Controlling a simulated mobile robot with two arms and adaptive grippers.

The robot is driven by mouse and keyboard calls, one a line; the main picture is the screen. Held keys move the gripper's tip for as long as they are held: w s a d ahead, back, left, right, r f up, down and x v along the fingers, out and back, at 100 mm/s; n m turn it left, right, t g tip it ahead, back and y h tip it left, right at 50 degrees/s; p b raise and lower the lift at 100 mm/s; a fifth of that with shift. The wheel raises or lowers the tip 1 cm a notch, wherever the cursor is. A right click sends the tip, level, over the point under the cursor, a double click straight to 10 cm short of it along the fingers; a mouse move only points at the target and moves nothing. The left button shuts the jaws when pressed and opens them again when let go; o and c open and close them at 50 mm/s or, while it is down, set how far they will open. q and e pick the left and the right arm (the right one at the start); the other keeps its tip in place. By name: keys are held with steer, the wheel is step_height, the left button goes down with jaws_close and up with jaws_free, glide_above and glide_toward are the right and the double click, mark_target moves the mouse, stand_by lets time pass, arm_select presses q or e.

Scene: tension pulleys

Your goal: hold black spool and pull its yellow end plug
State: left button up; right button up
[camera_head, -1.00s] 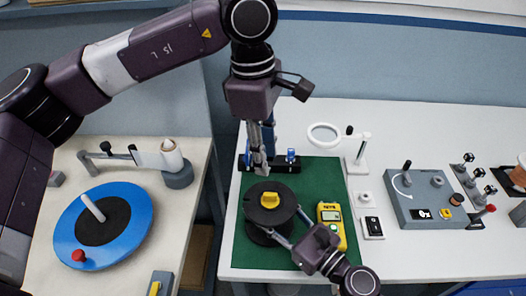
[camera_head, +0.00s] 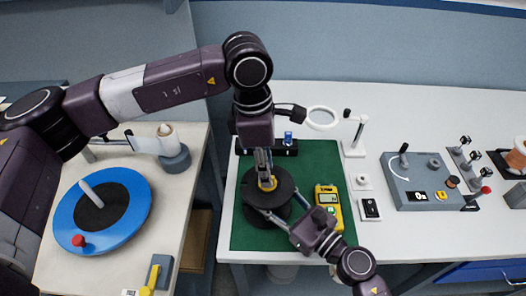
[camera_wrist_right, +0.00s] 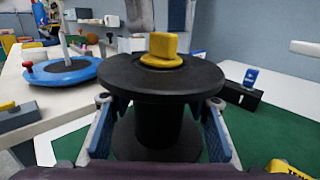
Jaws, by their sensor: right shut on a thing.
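The black spool (camera_head: 284,188) stands upright on the green mat (camera_head: 314,160), with a wide top flange. Its yellow end plug (camera_head: 267,184) sits in the centre of the top; the plug also shows in the right wrist view (camera_wrist_right: 164,47). My right gripper (camera_wrist_right: 158,130) is shut on the spool (camera_wrist_right: 125,77), its blue-padded fingers on both sides of the core below the top flange. My left gripper (camera_head: 265,168) points down directly above the plug, its fingers looking slightly apart. The fingertips partly cover the plug in the head view, and whether they touch it is unclear.
A yellow meter (camera_head: 329,205) stands right of the spool. A black block (camera_head: 275,147) and a magnifier (camera_head: 322,118) are behind it. A grey control box (camera_head: 420,185) is further right. A blue disc (camera_head: 128,190) lies on the left table, across a gap.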

arm_select(q)
steer(key=shift+d+f, duration=0.15)
steer(key=shift+f, duration=0.85)
jaws_close()
